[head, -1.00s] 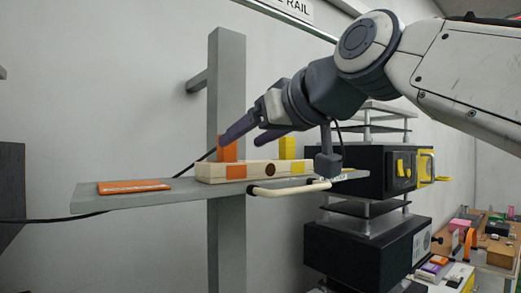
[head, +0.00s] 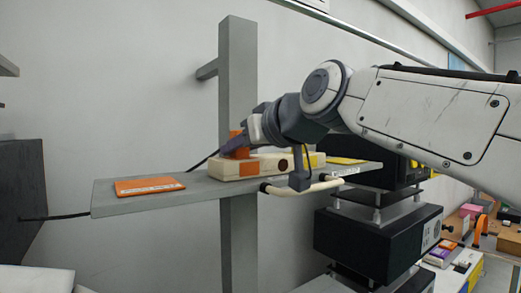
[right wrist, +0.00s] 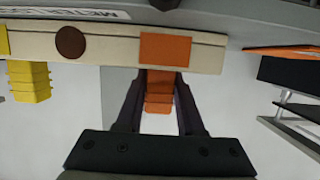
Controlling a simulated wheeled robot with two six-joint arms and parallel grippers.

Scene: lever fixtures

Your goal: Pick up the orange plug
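The orange plug (right wrist: 159,92) stands upright on the pale wooden block (head: 261,166), beside the block's orange square. It also shows in the head view (head: 238,143), partly hidden by my gripper. My right gripper (right wrist: 160,95) has its dark fingers on both sides of the plug, close against it, and appears shut on it. In the head view the right gripper (head: 236,147) reaches in from the right at the plug. The plug's lower end meets the block; I see no clear gap there. My left gripper is not in view.
The block lies on a grey shelf (head: 125,203) fixed to a grey post (head: 238,75). An orange label plate (head: 150,186) lies left of the block. A yellow plug (right wrist: 28,82) stands farther along the block. A pale handle bar (head: 280,189) is at the shelf's front, with black boxes at right.

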